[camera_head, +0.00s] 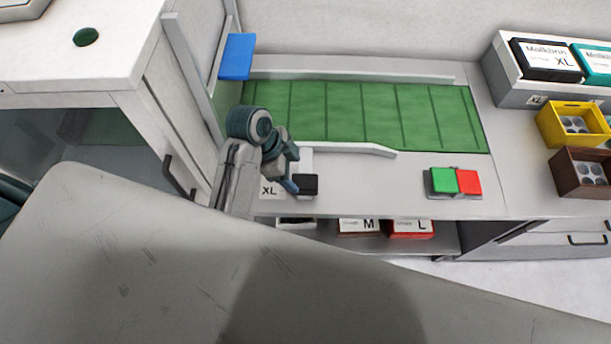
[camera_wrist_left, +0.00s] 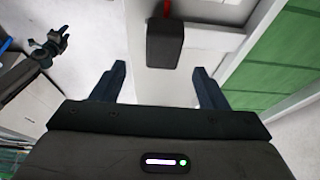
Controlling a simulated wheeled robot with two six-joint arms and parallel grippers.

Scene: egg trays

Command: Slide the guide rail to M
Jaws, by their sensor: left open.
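The white guide rail (camera_head: 350,149) runs along the near side of the green belt (camera_head: 365,115), its right end bent. A white plate joins it to a black handle block (camera_head: 308,184). In the left wrist view, the handle (camera_wrist_left: 162,43) has a red strip at its top. An XL label (camera_head: 268,191) lies left of the handle; no M mark shows on the tabletop. My left gripper (camera_head: 290,185) is beside the handle. In the left wrist view, its fingers (camera_wrist_left: 158,78) are open and empty, with the handle ahead between their lines. A dark gripper, apparently my right (camera_wrist_left: 52,45), shows small there.
A green and red button box (camera_head: 456,182) stands right of the rail. Boxes marked M (camera_head: 359,226) and L (camera_head: 411,227) sit on the shelf below. A blue block (camera_head: 237,56) is at the belt's left end. Yellow (camera_head: 571,122) and brown (camera_head: 581,172) crates stand right.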

